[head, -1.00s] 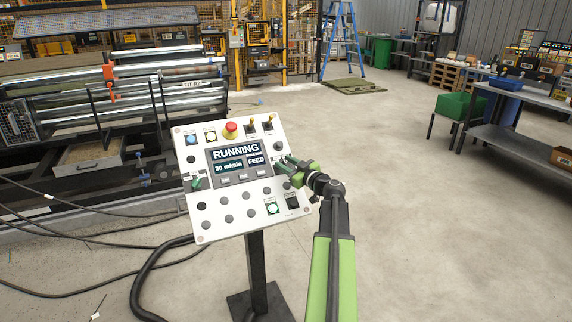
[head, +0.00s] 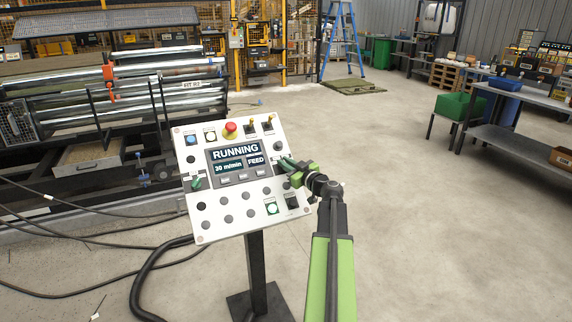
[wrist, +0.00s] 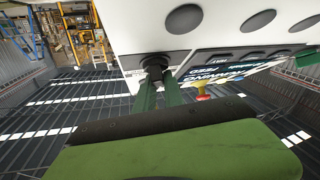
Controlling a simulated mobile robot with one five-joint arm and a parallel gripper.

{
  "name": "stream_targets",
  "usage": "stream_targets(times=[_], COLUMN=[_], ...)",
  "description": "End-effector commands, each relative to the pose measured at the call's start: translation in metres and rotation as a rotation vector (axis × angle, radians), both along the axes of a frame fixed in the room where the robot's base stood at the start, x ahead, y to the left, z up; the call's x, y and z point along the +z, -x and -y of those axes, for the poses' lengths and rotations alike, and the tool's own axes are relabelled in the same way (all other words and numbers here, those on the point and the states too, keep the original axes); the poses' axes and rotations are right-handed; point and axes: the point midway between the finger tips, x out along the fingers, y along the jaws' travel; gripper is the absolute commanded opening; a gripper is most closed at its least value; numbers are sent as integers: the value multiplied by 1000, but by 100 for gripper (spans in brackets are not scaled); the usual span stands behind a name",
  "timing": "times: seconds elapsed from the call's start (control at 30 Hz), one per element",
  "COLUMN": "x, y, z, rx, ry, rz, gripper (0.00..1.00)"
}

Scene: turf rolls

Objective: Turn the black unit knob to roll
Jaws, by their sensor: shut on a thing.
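The white control panel (head: 238,212) stands tilted on a black post. Its screen (head: 236,160) reads RUNNING, 30 m/min and FEED. My gripper (head: 285,163) is at the panel's right side, beside the screen. In the wrist view its two green fingers (wrist: 160,93) are shut on a black knob (wrist: 154,62) that sticks out from the panel face. In the head view the gripper hides this knob, so its pointer setting cannot be read.
The roller machine (head: 170,80) stands behind left. Cables lie on the floor; the right floor is open.

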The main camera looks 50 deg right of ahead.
Motion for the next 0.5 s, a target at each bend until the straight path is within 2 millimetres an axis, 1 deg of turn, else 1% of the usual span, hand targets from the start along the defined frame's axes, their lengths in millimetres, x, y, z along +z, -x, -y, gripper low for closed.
stream_targets(times=[0.17, 0.5], x=[-3, -1], y=[1, 1], z=[-3, -1], rx=[-71, -277], ry=[-52, -212], rz=[17, 81], gripper=[0, 0])
